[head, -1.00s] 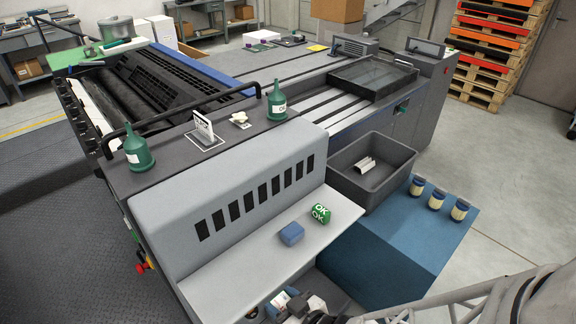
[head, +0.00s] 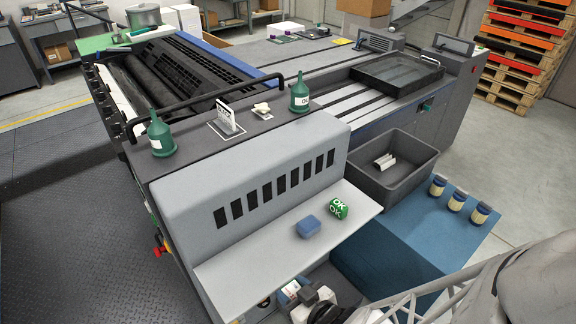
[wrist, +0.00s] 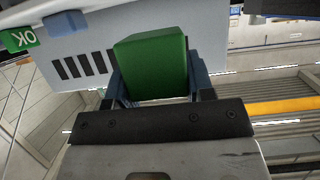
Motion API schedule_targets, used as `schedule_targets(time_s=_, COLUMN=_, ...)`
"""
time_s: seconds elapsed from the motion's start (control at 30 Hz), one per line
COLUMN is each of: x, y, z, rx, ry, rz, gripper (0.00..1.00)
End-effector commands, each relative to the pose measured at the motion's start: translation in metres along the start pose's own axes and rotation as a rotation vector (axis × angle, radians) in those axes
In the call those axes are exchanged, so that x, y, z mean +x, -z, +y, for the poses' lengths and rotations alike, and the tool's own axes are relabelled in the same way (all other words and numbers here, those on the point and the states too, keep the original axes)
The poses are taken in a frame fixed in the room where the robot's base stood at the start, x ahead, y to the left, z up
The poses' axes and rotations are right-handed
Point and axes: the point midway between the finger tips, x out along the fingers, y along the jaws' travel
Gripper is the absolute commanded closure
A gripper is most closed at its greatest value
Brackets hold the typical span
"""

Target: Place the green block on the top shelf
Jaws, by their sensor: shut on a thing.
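In the wrist view a plain green block (wrist: 152,62) sits between the two blue-grey fingers of my gripper (wrist: 157,80), which is shut on it. The block is clear of any surface that I can see. In the head view I cannot make out the held block. The light grey shelf (head: 262,255) juts from the front of the machine, below its slotted cover. A blue block (head: 308,226) and a green "OK" piece (head: 338,208) rest on it, side by side. The "OK" piece also shows at the wrist view's left edge (wrist: 18,40).
A dark grey bin (head: 425,165) with a pale piece inside stands right of the shelf. Several jars (head: 456,201) stand on the blue surface (head: 385,255). Green bottles (head: 161,137) stand on the machine's top ledge. The shelf's left part is clear; a cluttered space lies below it.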

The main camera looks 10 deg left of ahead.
Motion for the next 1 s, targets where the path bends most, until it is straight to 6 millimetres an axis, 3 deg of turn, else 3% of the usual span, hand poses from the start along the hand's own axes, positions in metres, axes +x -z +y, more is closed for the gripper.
schedule_targets(time_s=1.0, x=0.127, y=0.039, z=0.026, rx=0.001, ry=0.0, rz=-0.001, gripper=0.75)
